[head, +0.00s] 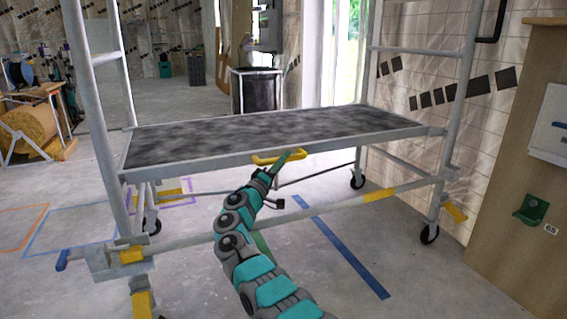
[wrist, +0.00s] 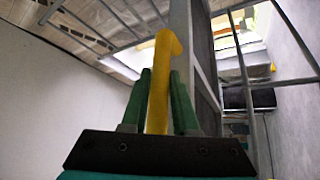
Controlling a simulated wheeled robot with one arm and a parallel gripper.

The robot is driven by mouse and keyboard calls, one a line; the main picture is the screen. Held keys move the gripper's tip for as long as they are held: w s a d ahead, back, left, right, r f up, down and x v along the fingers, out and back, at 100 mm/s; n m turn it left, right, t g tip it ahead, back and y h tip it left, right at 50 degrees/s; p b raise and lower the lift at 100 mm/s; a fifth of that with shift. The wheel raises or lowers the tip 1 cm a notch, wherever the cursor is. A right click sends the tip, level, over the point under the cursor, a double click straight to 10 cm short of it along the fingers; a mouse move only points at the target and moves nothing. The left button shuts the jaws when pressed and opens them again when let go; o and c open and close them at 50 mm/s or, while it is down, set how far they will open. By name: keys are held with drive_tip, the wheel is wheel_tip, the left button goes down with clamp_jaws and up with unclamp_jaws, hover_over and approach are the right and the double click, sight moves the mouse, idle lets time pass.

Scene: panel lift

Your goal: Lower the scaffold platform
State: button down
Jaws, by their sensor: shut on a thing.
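The scaffold platform (head: 270,137) is a dark speckled deck in a pale metal frame, level between two ladder-like end frames. A yellow handle (head: 279,158) sits on its near long edge. My gripper (head: 285,160) reaches up to this handle from below. In the wrist view my gripper's green fingers (wrist: 163,100) stand on both sides of the yellow handle (wrist: 160,75) and are shut on it. The platform's edge beam (wrist: 190,70) shows just right of the handle. The far side of the handle is hidden.
The scaffold stands on black casters (head: 429,234). A wooden cabinet (head: 530,180) is close at the right. A cable reel (head: 30,128) stands at the far left. Floor beneath the platform is mostly clear, with tape marks.

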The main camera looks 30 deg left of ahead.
drive_tip(key=shift+w+f, duration=0.1)
drive_tip(key=shift+f, duration=0.75)
drive_tip(key=c, duration=1)
unclamp_jaws()
drive_tip(key=shift+f, duration=0.1)
drive_tip(key=shift+c, duration=0.2)
drive_tip(key=o, duration=0.3)
drive_tip(key=shift+o, duration=0.3)
drive_tip(key=shift+r, duration=0.2)
drive_tip(key=shift+a+r, duration=0.1)
drive_tip(key=shift+r, duration=0.1)
drive_tip(key=shift+s, duration=0.2)
drive_tip(key=v, duration=0.7)
drive_tip(key=shift+s, duration=0.25)
drive_tip(key=shift+f, duration=0.15)
